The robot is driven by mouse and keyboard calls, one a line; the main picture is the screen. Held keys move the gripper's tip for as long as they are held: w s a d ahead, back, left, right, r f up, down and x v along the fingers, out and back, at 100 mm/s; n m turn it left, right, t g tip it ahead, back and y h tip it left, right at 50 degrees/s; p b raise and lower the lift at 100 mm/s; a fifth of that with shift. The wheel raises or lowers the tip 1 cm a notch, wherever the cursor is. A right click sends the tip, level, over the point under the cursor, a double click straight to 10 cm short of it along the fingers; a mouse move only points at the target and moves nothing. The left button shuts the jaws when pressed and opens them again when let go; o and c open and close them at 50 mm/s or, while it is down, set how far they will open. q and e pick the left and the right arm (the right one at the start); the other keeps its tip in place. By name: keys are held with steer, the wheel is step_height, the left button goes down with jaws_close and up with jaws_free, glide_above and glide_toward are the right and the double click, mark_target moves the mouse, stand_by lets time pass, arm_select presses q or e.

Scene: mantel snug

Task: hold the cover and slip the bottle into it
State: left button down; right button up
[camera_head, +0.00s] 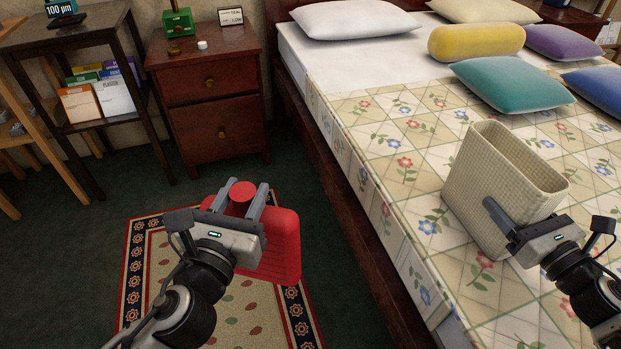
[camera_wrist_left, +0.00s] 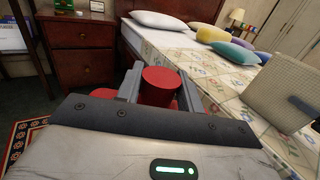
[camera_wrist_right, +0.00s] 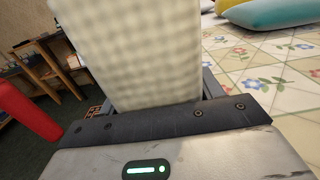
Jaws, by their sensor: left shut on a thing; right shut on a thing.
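The red bottle (camera_head: 280,243) is a flat hot-water-bottle shape with a round red stopper (camera_head: 242,192). My left gripper (camera_head: 242,203) is shut on its neck and holds it upright above the rug, left of the bed. The stopper also shows between the fingers in the left wrist view (camera_wrist_left: 161,80). The cream woven cover (camera_head: 490,190) stands upright at the bed's near side, its open mouth facing up. My right gripper (camera_head: 503,222) is shut on the cover's near wall. In the right wrist view the cover (camera_wrist_right: 130,50) fills the space between the fingers. Bottle and cover are well apart.
The bed (camera_head: 385,130) has a floral quilt and several pillows, including a teal one (camera_head: 512,84) behind the cover. A wooden nightstand (camera_head: 213,125) and a dark shelf (camera_head: 110,130) stand at the back left. The patterned rug (camera_head: 140,270) lies below the bottle.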

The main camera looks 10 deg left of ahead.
arm_select(q)
steer(key=shift+w+d+r, duration=0.15)
steer(key=shift+w+d, duration=0.05)
steer(key=shift+w, duration=0.4)
steer(key=w+d+r+m+h, duration=0.1)
steer(key=w+d+r, duration=0.2)
steer(key=w, duration=0.4)
steer(key=w+d+r+m+h, duration=0.1)
steer(key=w+d+r+h, duration=0.15)
steer(key=w, duration=0.55)
steer(key=w+d+r+m+h, duration=0.1)
steer(key=w+d+r, duration=0.25)
steer(key=r, duration=0.25)
steer(key=w+d+r+m+h, duration=0.1)
steer(key=w+d+r, duration=0.25)
steer(key=r, duration=0.25)
steer(key=w+d+r+m+g+h, duration=0.1)
steer(key=d+r+m+g+h, duration=0.4)
steer(key=d+r, duration=0.85)
steer(key=s+d+r+m+g+h, duration=0.1)
steer(key=s+d+r+g+h, duration=0.1)
steer(key=s+d, duration=0.2)
steer(key=s+d+r+m+g+h, duration=0.1)
steer(key=s+d+r+g+h, duration=0.1)
steer(key=d, duration=0.9)
steer(key=shift+s+d+m+h, duration=0.35)
steer(key=shift+s+h, duration=0.2)
steer(key=shift+s, duration=0.45)
steer(key=shift+r, duration=0.1)
